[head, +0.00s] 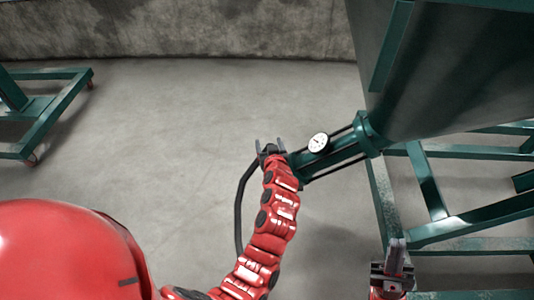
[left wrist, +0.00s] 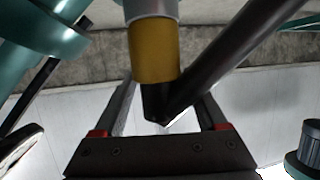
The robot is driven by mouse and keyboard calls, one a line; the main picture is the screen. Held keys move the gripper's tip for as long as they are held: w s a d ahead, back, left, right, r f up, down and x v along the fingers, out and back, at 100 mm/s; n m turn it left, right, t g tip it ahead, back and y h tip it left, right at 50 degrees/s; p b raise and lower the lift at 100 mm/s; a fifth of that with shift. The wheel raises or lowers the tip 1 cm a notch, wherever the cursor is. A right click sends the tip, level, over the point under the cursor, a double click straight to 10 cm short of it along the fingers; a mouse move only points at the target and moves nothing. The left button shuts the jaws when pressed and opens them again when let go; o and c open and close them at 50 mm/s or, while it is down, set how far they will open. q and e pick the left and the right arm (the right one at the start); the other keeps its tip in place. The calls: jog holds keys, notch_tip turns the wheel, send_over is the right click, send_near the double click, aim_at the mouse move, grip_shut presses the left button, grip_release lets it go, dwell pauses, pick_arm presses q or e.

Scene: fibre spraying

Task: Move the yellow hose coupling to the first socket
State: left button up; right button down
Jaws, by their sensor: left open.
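The yellow hose coupling (left wrist: 153,50) is in the upper middle of the left wrist view. Its upper end meets a light grey fitting (left wrist: 150,10). A black hose (left wrist: 215,65) runs from its lower end up to the right. My left gripper (left wrist: 167,100) is open, and the coupling's black lower end appears between its two fingers, with no clear contact. In the head view my left gripper (head: 270,143) is at the end of the green pump tube (head: 345,150), where the coupling cannot be made out. My right gripper (head: 397,250) is at lower right, its finger gap unclear.
A white-faced gauge (head: 318,143) sits on the pump tube beside my left gripper. The large green hopper (head: 450,70) and its frame (head: 430,185) fill the right. Another green frame (head: 50,125) stands at far left. The floor between is clear.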

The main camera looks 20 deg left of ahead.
pick_arm(q)
jog(key=shift+r, duration=0.1)
jog(key=shift+c, duration=0.2)
grip_shut()
